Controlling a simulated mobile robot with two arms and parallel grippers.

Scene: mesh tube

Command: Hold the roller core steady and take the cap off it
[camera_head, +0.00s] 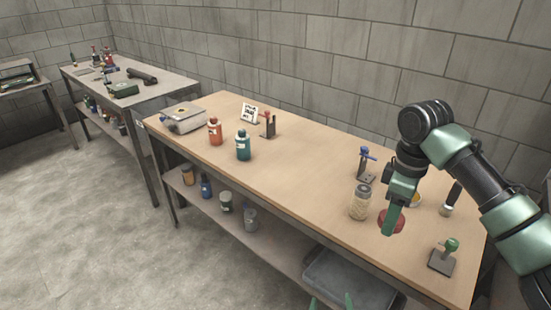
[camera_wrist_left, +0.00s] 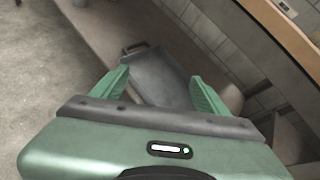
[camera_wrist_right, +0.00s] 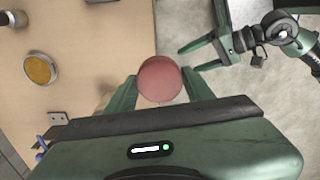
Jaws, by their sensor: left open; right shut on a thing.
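A round red thing (camera_wrist_right: 159,80), seen end-on, lies between the fingers of my right gripper (camera_wrist_right: 159,84); I take it for the capped end of the roller core. The rest of its body is hidden. In the head view the red thing (camera_head: 391,222) shows beside my right gripper's fingers (camera_head: 391,218), near the table's front edge. My right gripper is shut on it. My left gripper (camera_head: 332,303) is open and empty at the bottom of the head view, in front of the table. Its open fingers (camera_wrist_left: 160,78) frame only the lower shelf area.
A jar (camera_head: 360,204) with pale contents stands left of the right gripper. A green-handled stand (camera_head: 442,257) and a blue-topped stand (camera_head: 366,165) are nearby. A grey tray (camera_head: 348,283) sits on the lower shelf. The table's middle (camera_head: 300,180) is clear.

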